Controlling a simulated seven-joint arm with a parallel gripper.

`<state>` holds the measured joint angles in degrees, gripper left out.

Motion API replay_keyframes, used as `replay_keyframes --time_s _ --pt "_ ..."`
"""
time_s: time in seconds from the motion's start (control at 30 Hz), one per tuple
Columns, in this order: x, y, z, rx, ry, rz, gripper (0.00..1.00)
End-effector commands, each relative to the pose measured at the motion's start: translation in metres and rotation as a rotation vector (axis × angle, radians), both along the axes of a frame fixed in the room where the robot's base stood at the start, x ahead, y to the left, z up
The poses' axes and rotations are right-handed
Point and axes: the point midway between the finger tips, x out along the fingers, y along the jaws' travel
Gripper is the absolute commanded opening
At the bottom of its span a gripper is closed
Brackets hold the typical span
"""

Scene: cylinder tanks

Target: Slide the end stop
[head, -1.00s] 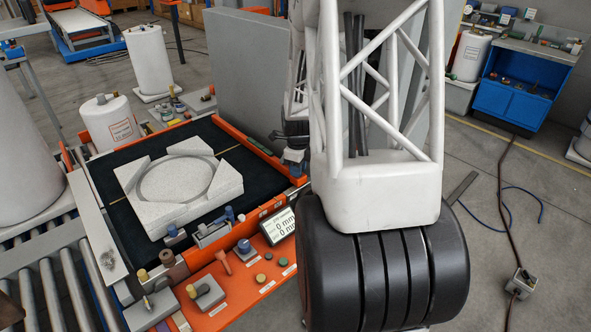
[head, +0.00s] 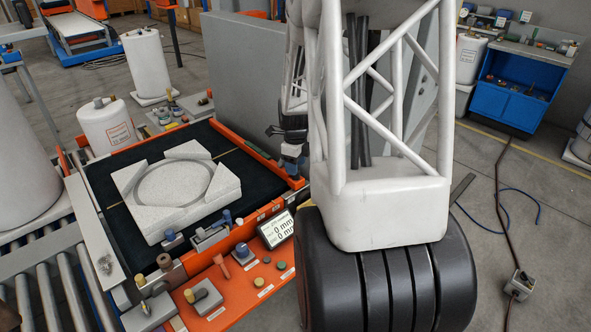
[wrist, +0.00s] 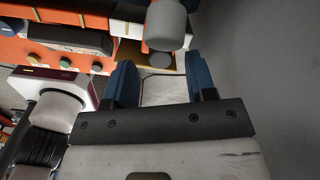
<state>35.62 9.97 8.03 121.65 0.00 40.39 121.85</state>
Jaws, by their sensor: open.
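I cannot tell for sure which fitting is the end stop. A grey metal fitting with blue knobs (head: 211,238) sits at the front edge of the dark bed, close to the pale block. In the wrist view, my gripper (wrist: 160,72) is open, its two blue fingers apart, with nothing seen held between them. A grey cylinder (wrist: 166,24) with a smaller round end shows just beyond the fingertips, over a yellow-brown strip; I cannot tell whether it touches them. In the head view, my white arm hides much of the area to the right of the bed.
A pale block with a ring groove (head: 172,207) lies on the dark bed (head: 215,136). An orange panel (head: 243,284) with buttons and a display reading 0 mm (head: 277,229) is in front. A tall grey slab (head: 247,80) stands behind. Rollers (head: 50,290) run at left.

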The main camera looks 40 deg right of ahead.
Motion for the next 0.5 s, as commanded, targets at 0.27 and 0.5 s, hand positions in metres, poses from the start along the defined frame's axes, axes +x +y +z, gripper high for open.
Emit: replay_keyframes --time_s 0.27,0.5 --pt "0.001 0.000 0.034 -0.002 -0.003 0.000 0.51" --pt "0.000 0.000 0.046 -0.001 -0.001 0.000 0.51"
